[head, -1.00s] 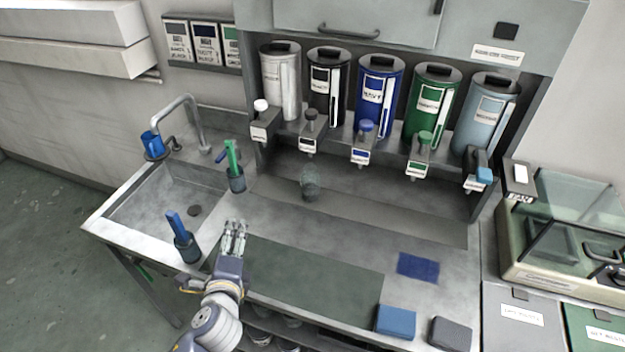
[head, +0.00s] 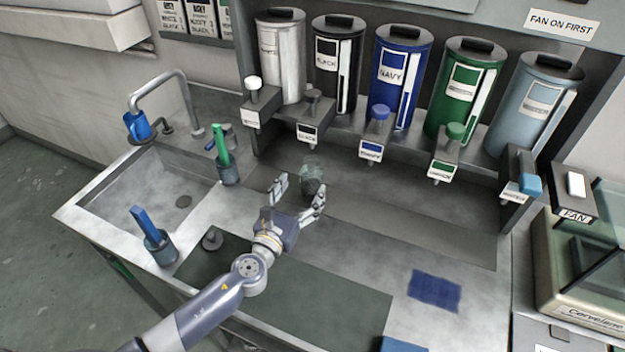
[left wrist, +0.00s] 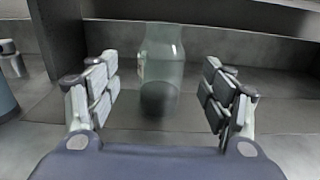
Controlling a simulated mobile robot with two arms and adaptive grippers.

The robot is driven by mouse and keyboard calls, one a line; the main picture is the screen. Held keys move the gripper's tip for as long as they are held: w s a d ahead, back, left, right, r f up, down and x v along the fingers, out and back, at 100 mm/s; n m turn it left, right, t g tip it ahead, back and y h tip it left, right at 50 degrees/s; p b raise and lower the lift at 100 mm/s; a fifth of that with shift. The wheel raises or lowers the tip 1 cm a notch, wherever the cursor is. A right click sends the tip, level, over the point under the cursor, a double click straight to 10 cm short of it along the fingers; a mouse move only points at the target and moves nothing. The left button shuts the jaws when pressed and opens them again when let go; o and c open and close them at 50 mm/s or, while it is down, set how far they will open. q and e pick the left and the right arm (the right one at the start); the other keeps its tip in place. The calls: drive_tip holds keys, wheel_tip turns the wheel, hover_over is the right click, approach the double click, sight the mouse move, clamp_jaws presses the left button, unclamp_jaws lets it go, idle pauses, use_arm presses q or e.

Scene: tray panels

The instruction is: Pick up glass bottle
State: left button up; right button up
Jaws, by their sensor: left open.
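The glass bottle (head: 312,174) is greenish and see-through, and stands upright on the metal counter below the row of dispensers. My left gripper (head: 300,197) is open, with its fingers pointing at the bottle from the front. In the left wrist view the bottle (left wrist: 161,75) stands ahead, centred between the spread fingers of the left gripper (left wrist: 160,100), with clear gaps on both sides. The fingers do not appear to touch it. My right gripper is not in view.
Several coloured dispensers with taps (head: 376,117) hang behind and above the bottle. A cup with a green-handled tool (head: 229,172) stands to its left, by the sink (head: 150,195). A blue cloth (head: 434,290) lies on the counter at right. The counter around the bottle is clear.

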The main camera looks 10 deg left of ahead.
sight(307, 184)
use_arm(q)
drive_tip(key=shift+w+d, duration=0.1)
drive_tip(key=shift+w, duration=0.55)
drive_tip(key=shift+w+d, duration=0.25)
drive_tip(key=shift+w, duration=0.5)
drive_tip(key=shift+w+d+f, duration=0.1)
drive_tip(key=shift+w+d, duration=0.05)
drive_tip(key=shift+w, duration=0.45)
drive_tip(key=shift+w+d+f, duration=0.1)
drive_tip(key=shift+w, duration=0.5)
drive_tip(key=shift+w+d, duration=0.1)
drive_tip(key=shift+w, duration=0.4)
drive_tip(key=shift+c, duration=0.6)
drive_tip(key=c, duration=1.3)
drive_tip(key=shift+c, duration=0.5)
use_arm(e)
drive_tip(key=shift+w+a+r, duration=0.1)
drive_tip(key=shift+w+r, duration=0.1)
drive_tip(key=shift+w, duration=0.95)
